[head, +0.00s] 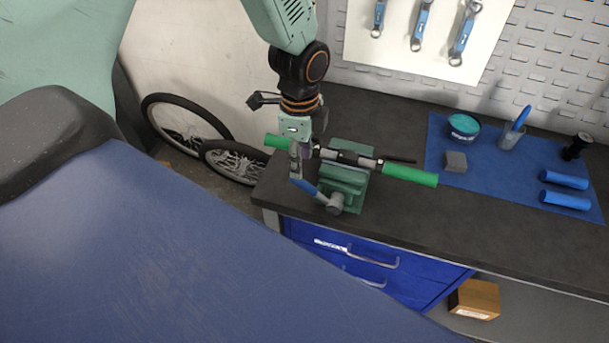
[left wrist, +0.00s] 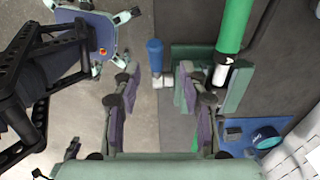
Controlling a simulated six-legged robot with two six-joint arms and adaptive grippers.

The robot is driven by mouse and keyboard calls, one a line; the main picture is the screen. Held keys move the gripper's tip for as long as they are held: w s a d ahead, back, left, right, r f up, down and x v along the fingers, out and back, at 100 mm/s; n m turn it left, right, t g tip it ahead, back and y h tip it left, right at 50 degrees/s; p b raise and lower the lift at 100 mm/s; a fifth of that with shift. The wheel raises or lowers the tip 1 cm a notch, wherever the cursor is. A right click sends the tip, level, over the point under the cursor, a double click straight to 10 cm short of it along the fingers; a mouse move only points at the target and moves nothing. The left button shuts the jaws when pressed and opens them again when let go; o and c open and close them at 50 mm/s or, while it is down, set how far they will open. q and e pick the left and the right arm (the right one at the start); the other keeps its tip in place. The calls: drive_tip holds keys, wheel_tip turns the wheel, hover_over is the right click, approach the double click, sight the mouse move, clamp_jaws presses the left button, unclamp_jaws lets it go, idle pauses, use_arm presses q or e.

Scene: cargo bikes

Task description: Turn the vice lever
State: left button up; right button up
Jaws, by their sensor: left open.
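The green vice (head: 345,188) is fixed at the front left of the dark workbench. Its lever (head: 304,187) has a blue handle and a grey hub at the vice's front, and the handle points up and left. A handlebar with green grips (head: 410,175) is clamped across the vice. My left gripper (head: 298,163) is over the lever, pointing down, beside the handlebar. In the left wrist view its fingers (left wrist: 158,85) are apart, with the blue lever handle (left wrist: 155,55) in line with the gap between them. Contact with the lever cannot be told. My right gripper is not seen.
A blue mat (head: 500,175) with a teal tin (head: 463,127), a grey block, a cup and blue grips lies to the right on the bench (head: 400,215). Blue drawers (head: 375,270) are below. Bicycle wheels (head: 185,125) lean at the wall. A pegboard stands behind.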

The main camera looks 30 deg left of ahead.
sight(299, 186)
use_arm(q)
drive_tip(key=shift+s+d+f, duration=0.1)
drive_tip(key=shift+f, duration=0.35)
drive_tip(key=f, duration=0.3)
drive_tip(key=s+f, duration=0.1)
drive_tip(key=f, duration=0.1)
drive_tip(key=shift+a+f, duration=0.2)
drive_tip(key=shift+f, duration=0.1)
drive_tip(key=shift+w+d+f, duration=0.2)
drive_tip(key=shift+w+f, duration=0.1)
drive_tip(key=shift+f, duration=0.25)
drive_tip(key=shift+s+r, duration=0.1)
drive_tip(key=shift+s, duration=0.05)
drive_tip(key=shift+s+a, duration=0.1)
drive_tip(key=shift+c, duration=1.4)
drive_tip(key=shift+w, duration=0.25)
drive_tip(key=c, duration=0.4)
clamp_jaws()
